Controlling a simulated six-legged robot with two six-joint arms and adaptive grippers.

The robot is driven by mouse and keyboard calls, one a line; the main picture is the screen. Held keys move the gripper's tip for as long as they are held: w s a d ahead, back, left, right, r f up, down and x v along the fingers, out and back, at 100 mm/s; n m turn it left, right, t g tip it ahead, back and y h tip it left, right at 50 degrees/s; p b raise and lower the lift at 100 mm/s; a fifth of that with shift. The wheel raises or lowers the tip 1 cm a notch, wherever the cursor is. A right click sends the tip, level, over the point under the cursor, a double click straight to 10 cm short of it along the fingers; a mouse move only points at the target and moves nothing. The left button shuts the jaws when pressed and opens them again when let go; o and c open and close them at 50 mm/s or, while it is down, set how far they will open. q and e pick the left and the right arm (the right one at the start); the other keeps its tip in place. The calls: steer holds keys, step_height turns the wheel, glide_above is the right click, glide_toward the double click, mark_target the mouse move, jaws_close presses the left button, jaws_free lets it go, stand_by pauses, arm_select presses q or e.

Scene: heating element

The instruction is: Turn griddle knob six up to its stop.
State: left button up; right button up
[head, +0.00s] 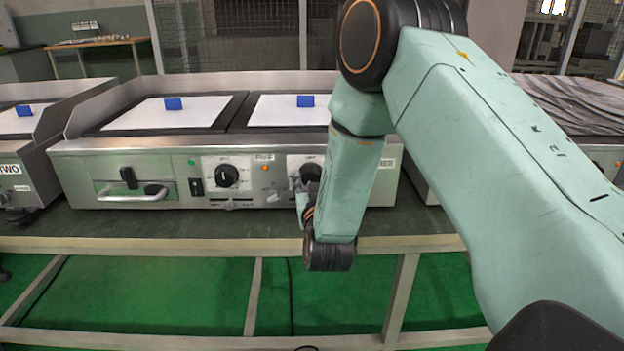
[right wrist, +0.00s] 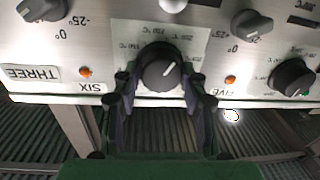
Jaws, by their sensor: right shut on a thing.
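Griddle knob six (right wrist: 160,67) is a round black knob with a white pointer line, on a pale scale plate in the right wrist view, where the picture is upside down. The pointer line slants a little to the upper right there. The "SIX" label (right wrist: 88,87) and an orange lamp are left of it. My right gripper (right wrist: 158,80) has its two dark fingers on either side of the knob, shut on it. In the head view the knob (head: 309,171) is partly hidden by my right gripper (head: 304,195) and forearm. My left gripper is not in view.
Knob five (head: 227,176) sits to the left on the same front panel. A bar handle (head: 132,194) sticks out at the panel's left. Blue blocks (head: 173,104) stand on the white griddle plates. The bench (head: 150,240) has a narrow free strip before the panel.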

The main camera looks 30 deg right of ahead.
steer(key=shift+m, duration=0.5)
steer(key=o, duration=1.1)
steer(key=shift+o, duration=0.2)
steer(key=shift+s, duration=0.1)
steer(key=v, duration=1.2)
steer(key=shift+d+f, duration=0.1)
